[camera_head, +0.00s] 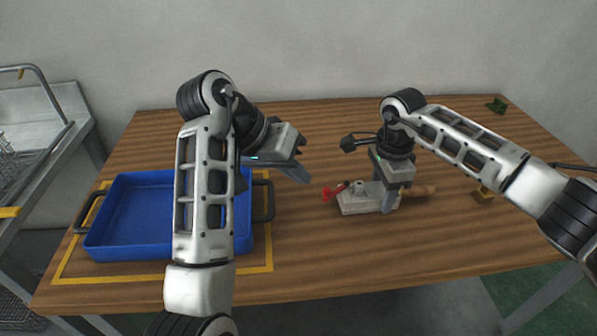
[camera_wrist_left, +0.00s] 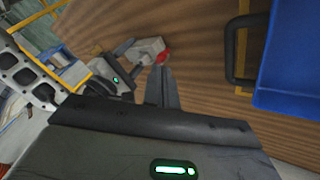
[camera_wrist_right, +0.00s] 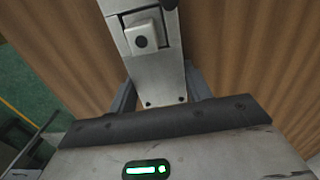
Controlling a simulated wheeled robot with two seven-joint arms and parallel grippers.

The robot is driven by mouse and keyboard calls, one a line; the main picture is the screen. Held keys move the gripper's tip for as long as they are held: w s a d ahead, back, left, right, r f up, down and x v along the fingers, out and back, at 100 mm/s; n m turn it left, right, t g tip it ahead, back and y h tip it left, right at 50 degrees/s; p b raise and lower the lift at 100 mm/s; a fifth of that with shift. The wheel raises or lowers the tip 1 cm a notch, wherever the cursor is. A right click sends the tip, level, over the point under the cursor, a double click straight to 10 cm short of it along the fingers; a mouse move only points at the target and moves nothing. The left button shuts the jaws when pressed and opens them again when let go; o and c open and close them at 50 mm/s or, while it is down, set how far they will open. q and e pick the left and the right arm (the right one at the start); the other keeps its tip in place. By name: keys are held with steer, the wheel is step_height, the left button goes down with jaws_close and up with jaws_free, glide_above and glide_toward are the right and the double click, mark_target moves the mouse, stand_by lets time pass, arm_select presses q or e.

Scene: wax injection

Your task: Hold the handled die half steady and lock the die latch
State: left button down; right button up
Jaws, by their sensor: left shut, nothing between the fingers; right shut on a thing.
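The die (camera_head: 355,204) is a pale grey metal block lying on the wooden table, right of the middle. In the left wrist view the red tip (camera_wrist_left: 163,57) shows just beyond the fingertips.
A blue tray (camera_head: 125,249) with dark handles stands on the left inside a yellow outline (camera_head: 160,277). A small yellow block (camera_head: 483,196) lies right of the handle, and a green piece (camera_head: 497,105) at the back right. The table's front middle is clear.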

arm_select(q)
steer(key=w+a+m+g+h, duration=0.1)
steer(key=a+m, duration=0.3)
steer(key=m, duration=1.1)
steer(key=w+a+r+m+g+h, duration=0.1)
steer(key=a+m, duration=0.4)
steer(key=m, duration=1.1)
steer(key=shift+w, duration=0.9)
steer(key=shift+g, duration=0.3)
steer(key=x, duration=0.9)
steer(key=shift+d+f, duration=0.25)
steer(key=d, duration=0.3)
steer(key=shift+s+d+f, duration=0.1)
steer(key=shift+d+f, duration=0.05)
steer(key=shift+d, duration=0.4)
